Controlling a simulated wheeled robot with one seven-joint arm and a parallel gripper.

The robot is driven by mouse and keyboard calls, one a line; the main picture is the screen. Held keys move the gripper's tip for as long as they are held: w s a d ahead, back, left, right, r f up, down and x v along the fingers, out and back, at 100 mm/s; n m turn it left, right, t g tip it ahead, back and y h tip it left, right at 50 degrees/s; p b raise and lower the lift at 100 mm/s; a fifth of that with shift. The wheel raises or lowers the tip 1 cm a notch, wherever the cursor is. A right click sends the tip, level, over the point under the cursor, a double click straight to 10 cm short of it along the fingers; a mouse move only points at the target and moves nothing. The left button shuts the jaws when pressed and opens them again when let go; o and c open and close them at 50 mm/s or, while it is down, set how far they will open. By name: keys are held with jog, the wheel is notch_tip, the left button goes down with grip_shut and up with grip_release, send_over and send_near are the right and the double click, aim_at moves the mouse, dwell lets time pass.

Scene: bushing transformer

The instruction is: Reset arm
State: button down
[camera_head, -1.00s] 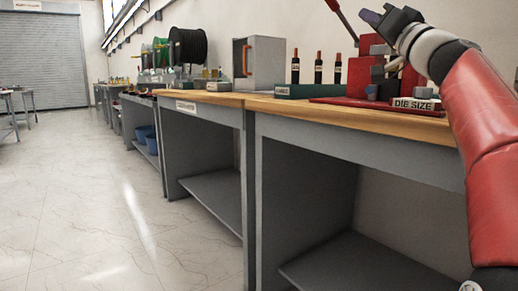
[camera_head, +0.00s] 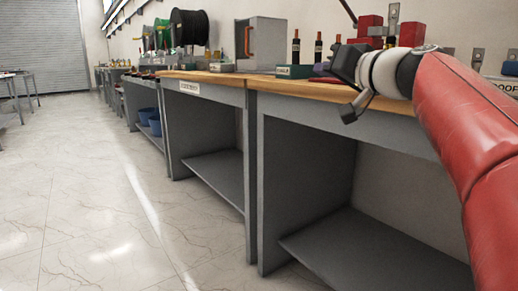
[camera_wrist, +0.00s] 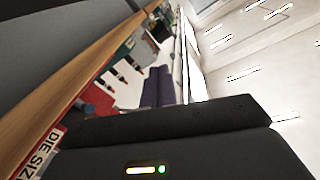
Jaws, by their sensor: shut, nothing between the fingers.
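My red arm (camera_head: 455,125) reaches in from the right side of the head view and points left. My gripper (camera_head: 322,68) is in front of the workbench's back part, near the height of the wooden top (camera_head: 270,82). Its dark body hides part of the red press (camera_head: 368,27) and the bench edge. The wrist view shows its purple fingers (camera_wrist: 158,88) together, with nothing held between them. The gripper appears apart from the bench objects.
Dark bottle-like pieces (camera_head: 296,52) stand in a green block (camera_head: 296,72) beside a grey cabinet (camera_head: 262,45). A DIE SIZE sign (camera_wrist: 40,150) shows in the wrist view. Cable reels (camera_head: 189,28) stand farther along. The tiled floor (camera_head: 80,200) at left is clear.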

jog(key=s+a+f+g+h, duration=0.25)
jog(key=s+f, duration=0.35)
jog(key=f, duration=0.5)
jog(key=s+a+f+g+h, duration=0.1)
jog(key=s+f+g, duration=0.4)
jog(key=f, duration=0.5)
jog(key=s+d+f+g+h, duration=0.1)
jog(key=s+d+f+h, duration=0.15)
jog(key=s+f, duration=0.7)
jog(key=s+d+f+g+h, duration=0.2)
jog(key=s+d+f, duration=0.1)
jog(key=s+f, duration=0.6)
notch_tip(320, 180, up, 12)
jog(key=w+p, duration=0.1)
jog(key=p, duration=1.2)
jog(key=shift+w+r+m, duration=0.15)
jog(key=shift+w+m, duration=0.1)
jog(key=shift+m, duration=0.05)
